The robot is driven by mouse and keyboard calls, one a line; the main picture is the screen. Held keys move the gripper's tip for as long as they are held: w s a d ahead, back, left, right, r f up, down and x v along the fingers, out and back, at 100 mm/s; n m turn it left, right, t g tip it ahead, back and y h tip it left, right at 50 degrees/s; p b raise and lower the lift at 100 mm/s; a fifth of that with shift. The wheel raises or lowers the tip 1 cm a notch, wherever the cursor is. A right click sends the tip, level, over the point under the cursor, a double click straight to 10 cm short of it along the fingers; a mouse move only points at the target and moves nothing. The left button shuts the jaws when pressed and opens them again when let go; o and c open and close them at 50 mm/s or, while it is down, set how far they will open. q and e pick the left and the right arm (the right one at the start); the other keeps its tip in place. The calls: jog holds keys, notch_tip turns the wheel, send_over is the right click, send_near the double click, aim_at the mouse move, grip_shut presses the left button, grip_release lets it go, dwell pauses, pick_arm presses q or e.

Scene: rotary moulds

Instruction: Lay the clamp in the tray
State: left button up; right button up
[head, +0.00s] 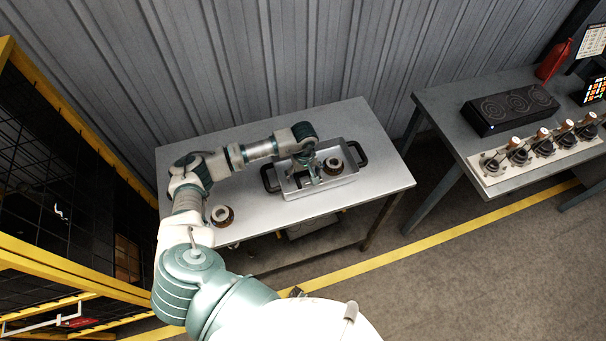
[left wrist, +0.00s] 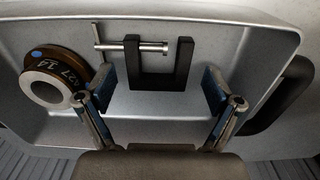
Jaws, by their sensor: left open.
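The clamp (left wrist: 158,68) is a black U-shaped frame with a bright screw and a cross bar at its left end. In the left wrist view it is in the grey metal tray (left wrist: 215,28), against the tray's floor. My left gripper (left wrist: 160,88) is open, its blue fingertips on either side of the clamp's lower part with gaps visible. In the head view the left gripper (head: 311,172) reaches down into the tray (head: 325,187), and I cannot make out the clamp clearly there. My right gripper is not in view.
A brown ring with a pale face (left wrist: 52,82) lies in the tray left of the clamp; it also shows in the head view (head: 333,166). Another ring (head: 222,215) sits at the table's front left. The tray has black handles (head: 359,155). The table's right side (head: 385,180) is clear.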

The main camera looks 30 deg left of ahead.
aim_at(304, 180)
pick_arm(q)
notch_tip(304, 180, up, 12)
jog(key=b, duration=0.1)
jog(key=shift+f, duration=0.2)
dwell(0.5)
